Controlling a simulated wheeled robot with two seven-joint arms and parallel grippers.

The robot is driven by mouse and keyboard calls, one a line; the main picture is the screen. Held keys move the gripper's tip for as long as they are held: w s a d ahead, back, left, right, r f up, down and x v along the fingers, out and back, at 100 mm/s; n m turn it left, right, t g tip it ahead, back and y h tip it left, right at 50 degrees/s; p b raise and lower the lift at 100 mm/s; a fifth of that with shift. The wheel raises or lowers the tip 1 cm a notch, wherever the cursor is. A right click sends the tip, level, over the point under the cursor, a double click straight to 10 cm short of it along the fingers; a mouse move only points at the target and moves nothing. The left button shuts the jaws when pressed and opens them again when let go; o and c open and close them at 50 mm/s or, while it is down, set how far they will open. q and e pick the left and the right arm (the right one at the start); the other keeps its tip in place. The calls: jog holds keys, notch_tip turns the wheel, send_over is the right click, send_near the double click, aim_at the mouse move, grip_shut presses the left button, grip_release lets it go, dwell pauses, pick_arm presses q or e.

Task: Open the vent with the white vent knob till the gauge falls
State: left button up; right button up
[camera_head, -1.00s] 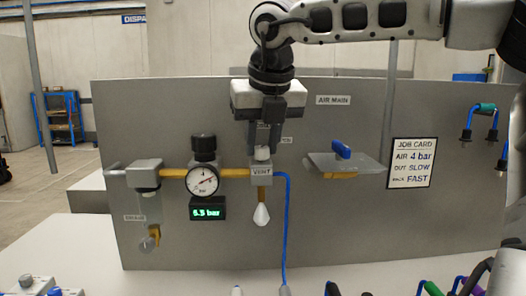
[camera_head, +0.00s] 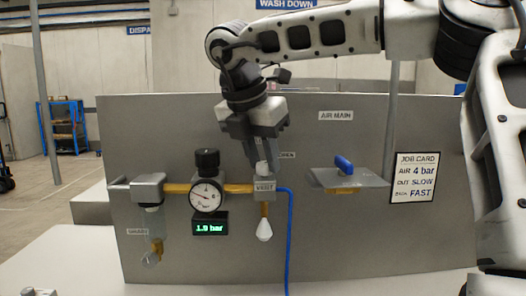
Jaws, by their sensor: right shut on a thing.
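A white cone-shaped fitting (camera_head: 264,230) hangs under the vent block. My left gripper is not in view.
A black regulator knob (camera_head: 207,158) stands above the gauge. A blue valve handle (camera_head: 344,163) sits on a clear plate to the right, near the job card (camera_head: 415,177). A blue hose (camera_head: 289,240) runs down from the vent block.

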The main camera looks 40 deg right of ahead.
jog(key=shift+w+r+m, duration=0.1)
jog(key=shift+m, duration=0.4)
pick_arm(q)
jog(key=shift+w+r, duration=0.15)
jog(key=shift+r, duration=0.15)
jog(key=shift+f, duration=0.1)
pick_arm(e)
jog(key=shift+m+g, duration=0.3)
jog(key=shift+m, duration=0.1)
jog(key=o, duration=1)
pick_arm(q)
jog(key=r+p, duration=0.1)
jog(key=p, duration=0.1)
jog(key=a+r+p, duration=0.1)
jog(key=p, duration=0.2)
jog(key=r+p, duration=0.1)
jog(key=p, duration=0.1)
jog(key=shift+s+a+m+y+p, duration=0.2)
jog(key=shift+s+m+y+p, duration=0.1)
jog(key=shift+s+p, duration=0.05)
pick_arm(e)
jog(key=v, duration=1.6)
